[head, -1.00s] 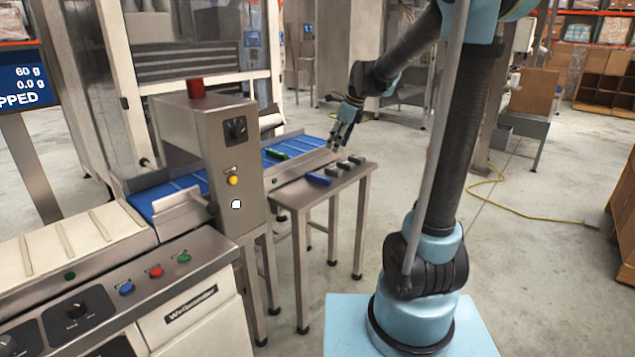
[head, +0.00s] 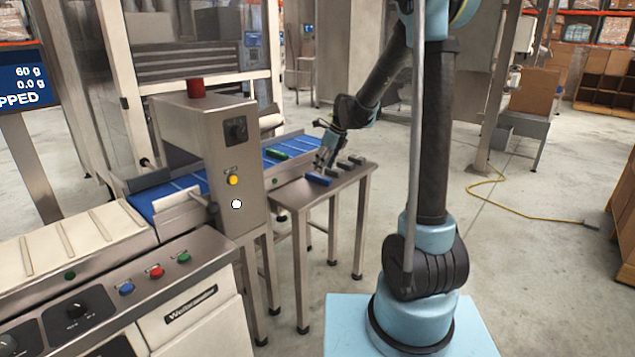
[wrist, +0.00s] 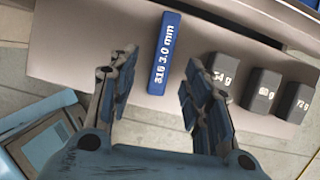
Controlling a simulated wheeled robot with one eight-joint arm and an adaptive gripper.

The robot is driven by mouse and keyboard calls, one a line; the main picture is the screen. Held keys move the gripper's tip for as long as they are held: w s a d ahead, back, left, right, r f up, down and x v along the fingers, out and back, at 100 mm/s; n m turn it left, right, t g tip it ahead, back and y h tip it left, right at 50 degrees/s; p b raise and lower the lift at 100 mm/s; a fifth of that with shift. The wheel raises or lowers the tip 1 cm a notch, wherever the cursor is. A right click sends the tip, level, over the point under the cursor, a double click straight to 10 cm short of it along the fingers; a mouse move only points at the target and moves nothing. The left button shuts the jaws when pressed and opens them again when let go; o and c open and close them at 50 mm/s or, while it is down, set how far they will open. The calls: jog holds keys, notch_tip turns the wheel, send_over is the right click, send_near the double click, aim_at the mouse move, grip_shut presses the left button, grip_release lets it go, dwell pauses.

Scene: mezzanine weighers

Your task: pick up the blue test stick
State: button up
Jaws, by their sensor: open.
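The blue test stick (wrist: 165,55), marked "316 3.0 mm", lies on a small steel table (wrist: 90,60). In the head view the blue stick (head: 318,179) is near the front left of the table top (head: 330,193). My gripper (wrist: 160,85) is open and empty. In the head view my gripper (head: 324,164) is just above the stick, pointing down; the exact gap is hard to tell.
Dark weights marked 54 g (wrist: 222,80), a middle one (wrist: 260,92) and 72 g (wrist: 295,102) stand right of the stick. A green stick (head: 277,154) lies on the blue conveyor (head: 290,146) behind the table. A metal detector housing (head: 215,165) stands to the left.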

aim_at(318, 176)
jog(key=shift+w+x, duration=0.2)
jog(key=shift+x, duration=0.95)
jog(key=shift+w+x, duration=0.25)
jog(key=shift+x, duration=1.65)
jog(key=shift+c, duration=0.2)
grip_shut()
